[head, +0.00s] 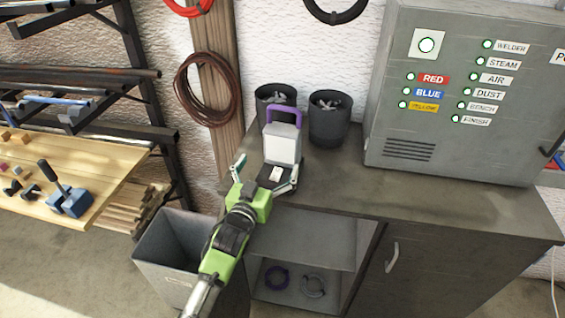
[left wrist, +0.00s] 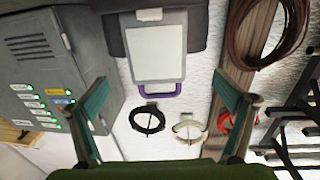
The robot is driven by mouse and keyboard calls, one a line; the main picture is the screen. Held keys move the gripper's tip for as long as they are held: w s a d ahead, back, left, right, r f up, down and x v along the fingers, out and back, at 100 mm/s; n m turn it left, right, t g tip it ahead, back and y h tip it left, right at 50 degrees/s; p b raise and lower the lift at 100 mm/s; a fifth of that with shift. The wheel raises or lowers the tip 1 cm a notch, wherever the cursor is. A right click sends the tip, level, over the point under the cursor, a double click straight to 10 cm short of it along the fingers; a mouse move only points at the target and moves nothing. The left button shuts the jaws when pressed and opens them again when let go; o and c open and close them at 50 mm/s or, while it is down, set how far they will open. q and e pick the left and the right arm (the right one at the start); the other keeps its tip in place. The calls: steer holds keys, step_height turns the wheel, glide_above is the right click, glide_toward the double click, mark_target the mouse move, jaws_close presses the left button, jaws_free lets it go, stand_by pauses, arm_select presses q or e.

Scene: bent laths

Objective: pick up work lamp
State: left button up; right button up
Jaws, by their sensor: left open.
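The work lamp (head: 282,148) has a pale square panel, a dark lower part and a purple handle on top. It stands upright on the grey cabinet top (head: 340,190) near its left end. My left gripper (head: 267,167) is open and empty in front of the lamp, its two fingers spread toward the lamp's sides. In the left wrist view the lamp (left wrist: 155,52) is in the upper middle, and the open fingers (left wrist: 160,90) are apart from each other with nothing held. Whether a finger touches the lamp I cannot tell. My right gripper is not in view.
Two dark cups (head: 329,118) stand just behind the lamp. A grey control box (head: 460,100) stands on the right of the cabinet top. A grey bin (head: 175,245) is on the floor at left. A wooden bench (head: 100,160) with clamps is farther left.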

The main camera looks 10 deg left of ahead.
mark_target(280, 147)
arm_select(q)
steer(key=w+b, duration=0.1)
steer(key=w, duration=0.3)
steer(key=shift+d+f+b, duration=0.1)
steer(key=shift+d+b, duration=0.1)
steer(key=shift+b, duration=0.2)
steer(key=shift+w+d+b, duration=0.2)
steer(key=shift+w+b, duration=0.3)
steer(key=shift+w, duration=0.45)
steer(key=w+b, duration=0.2)
steer(key=w, duration=0.1)
steer(key=shift+d, duration=0.3)
steer(key=shift+w, duration=0.55)
steer(key=shift+s+r, duration=0.1)
steer(key=shift+r, duration=0.2)
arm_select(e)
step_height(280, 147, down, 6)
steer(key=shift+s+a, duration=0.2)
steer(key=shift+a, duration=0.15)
